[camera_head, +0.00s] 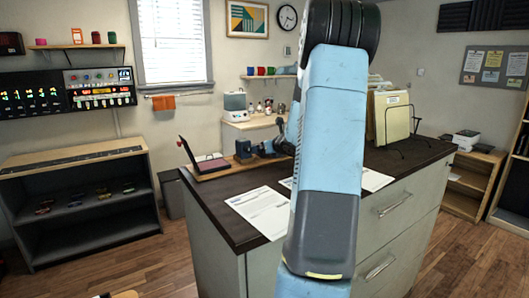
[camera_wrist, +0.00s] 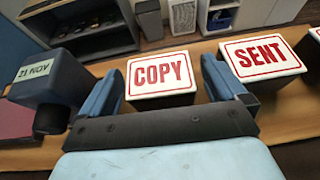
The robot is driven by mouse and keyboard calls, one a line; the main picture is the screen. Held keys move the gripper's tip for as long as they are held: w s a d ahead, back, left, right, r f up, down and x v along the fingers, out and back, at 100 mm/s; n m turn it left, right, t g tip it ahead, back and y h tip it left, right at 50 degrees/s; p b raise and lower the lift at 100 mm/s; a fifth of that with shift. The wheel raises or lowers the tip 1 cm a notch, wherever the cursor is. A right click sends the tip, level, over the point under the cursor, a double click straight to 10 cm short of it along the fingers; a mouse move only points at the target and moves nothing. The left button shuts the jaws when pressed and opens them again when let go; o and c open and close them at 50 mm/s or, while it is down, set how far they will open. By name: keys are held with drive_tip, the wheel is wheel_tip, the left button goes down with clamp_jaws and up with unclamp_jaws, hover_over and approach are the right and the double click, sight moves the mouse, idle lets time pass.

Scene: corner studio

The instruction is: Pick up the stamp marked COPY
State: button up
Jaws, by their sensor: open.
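The stamp marked COPY (camera_wrist: 160,92) shows in the wrist view as a white block top with red letters and a red border. It sits on a wooden strip. My gripper (camera_wrist: 162,80) is open, with one blue finger on each side of the COPY stamp in the picture. I see no contact, and I cannot tell how far the fingertips are above it. A similar stamp marked SENT (camera_wrist: 262,68) is just right of the right finger. In the head view my arm hides most of the gripper and the COPY stamp.
A dark blue block with an upside-down label (camera_wrist: 40,80) stands left of the left finger. Another red-lettered stamp (camera_wrist: 314,42) is cut off at the right edge. On the dark counter (camera_head: 222,222) are an open ink pad (camera_head: 208,163), papers (camera_head: 262,210) and a folder rack (camera_head: 392,118).

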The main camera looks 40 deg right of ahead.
drive_tip(key=c, duration=1.1)
drive_tip(key=shift+o, duration=0.2)
